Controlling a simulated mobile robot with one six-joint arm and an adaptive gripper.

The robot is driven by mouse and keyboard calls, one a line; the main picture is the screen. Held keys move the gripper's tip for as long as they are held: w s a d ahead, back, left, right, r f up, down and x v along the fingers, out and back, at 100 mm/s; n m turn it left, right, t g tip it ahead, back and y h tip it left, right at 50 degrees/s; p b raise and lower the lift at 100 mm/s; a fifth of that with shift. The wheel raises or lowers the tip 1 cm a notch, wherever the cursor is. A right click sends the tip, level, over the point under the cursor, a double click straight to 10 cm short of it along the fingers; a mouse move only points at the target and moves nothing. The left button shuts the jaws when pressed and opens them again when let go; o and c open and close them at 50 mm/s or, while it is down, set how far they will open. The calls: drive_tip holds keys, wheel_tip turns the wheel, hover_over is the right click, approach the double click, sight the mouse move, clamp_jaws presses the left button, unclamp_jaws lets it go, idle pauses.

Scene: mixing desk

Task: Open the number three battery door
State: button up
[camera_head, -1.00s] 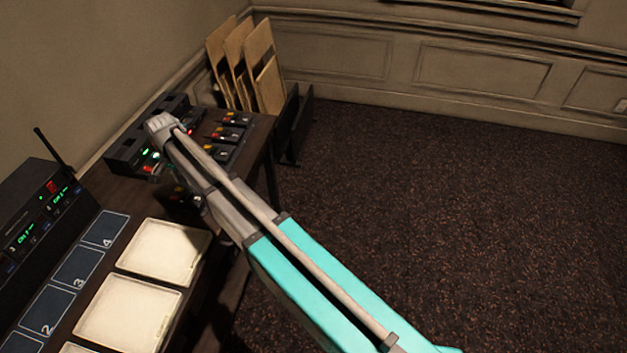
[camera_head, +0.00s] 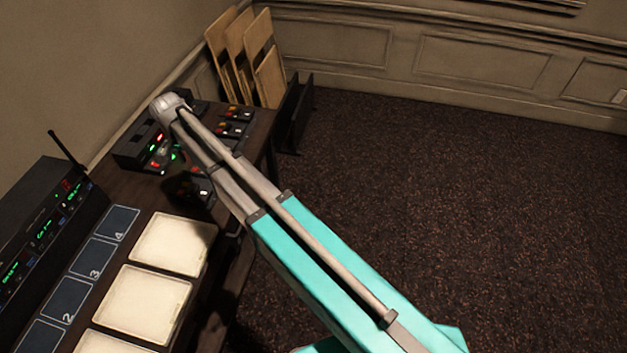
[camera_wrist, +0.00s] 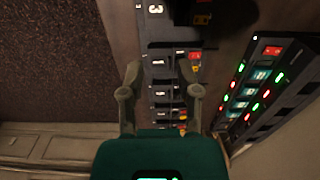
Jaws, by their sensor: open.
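In the wrist view my gripper (camera_wrist: 162,78) is open, with its two fingers apart and nothing held between them. Below and between the fingers is a dark strip of slots (camera_wrist: 161,92) holding small batteries with red and yellow ends. A label with a white 3 (camera_wrist: 155,9) shows at the top edge, beside a black device (camera_wrist: 205,10) that is partly cut off. I cannot make out a battery door on it. In the head view a black device (camera_head: 187,187) stands at the desk's right edge, partly in shadow. My arm hides the gripper there.
A charger with red and green lights (camera_wrist: 262,88) stands right of my fingers. Numbered dark pads (camera_head: 93,258) and pale trays (camera_head: 172,245) line the desk. A receiver with an antenna (camera_head: 45,225) is at left. Floor is clear at right.

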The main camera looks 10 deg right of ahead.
drive_tip(key=s+d+f+n+b, duration=0.1)
drive_tip(key=s+d, duration=0.3)
drive_tip(key=d, duration=0.8)
drive_tip(key=s+d+f+n+b, duration=0.1)
drive_tip(key=s+d, duration=0.3)
drive_tip(key=d, duration=0.8)
drive_tip(key=s+d+f+n+b, duration=0.1)
drive_tip(key=s+d+f+b, duration=0.2)
drive_tip(key=d, duration=0.9)
drive_tip(key=shift+s+n, duration=0.3)
drive_tip(key=shift+s, duration=0.1)
drive_tip(key=shift+f, duration=0.1)
drive_tip(key=shift+w+a, duration=0.1)
